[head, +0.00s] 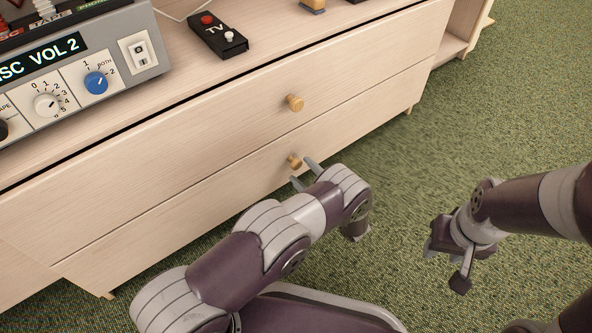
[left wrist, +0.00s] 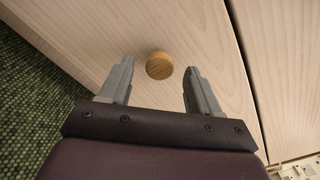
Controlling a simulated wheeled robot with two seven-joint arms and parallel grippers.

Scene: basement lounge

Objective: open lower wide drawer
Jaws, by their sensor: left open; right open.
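The lower wide drawer (head: 200,200) is the bottom panel of a pale wood cabinet, and it looks closed. Its round wooden knob (head: 294,161) sticks out from the front; it also shows in the left wrist view (left wrist: 159,65). My left gripper (head: 305,172) is open at this knob. In the left wrist view its two fingers (left wrist: 158,85) stand on either side of the knob with gaps on both sides, and the knob lies near the fingertips. My right gripper (head: 445,250) is open and empty, over the carpet to the right.
The upper drawer has a similar knob (head: 294,102) just above. A grey device with dials (head: 80,75) and a black TV switch box (head: 218,36) stand on the cabinet top. Green carpet (head: 480,120) in front of the cabinet is clear.

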